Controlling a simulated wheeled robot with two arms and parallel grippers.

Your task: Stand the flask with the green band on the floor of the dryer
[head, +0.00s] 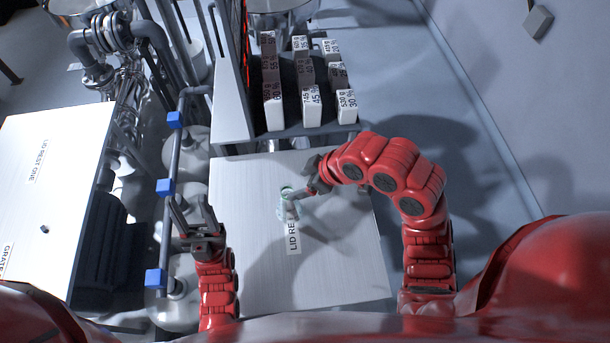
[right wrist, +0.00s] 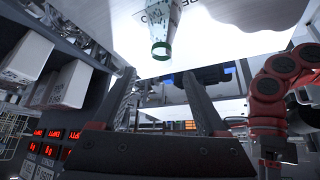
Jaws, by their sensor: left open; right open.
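The flask with the green band (head: 286,210) is a small clear vessel on the pale worktop (head: 350,270), beside the label starting "LID RE". In the right wrist view the flask (right wrist: 166,20) shows at the top centre with its green band (right wrist: 161,50), beyond the fingertips. My right gripper (head: 303,191) is open close to the flask's right side in the head view; the flask is not between its fingers in the wrist view. My left gripper (head: 192,212) is open and empty at the worktop's left edge. I cannot make out the dryer for sure.
Several white blocks with printed weights (head: 311,105) stand on a dark shelf behind the worktop. A rail with blue clamps (head: 165,187) runs along the left. Another pale table marked "LID REST ONE" (head: 50,190) is further left. The worktop's front is clear.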

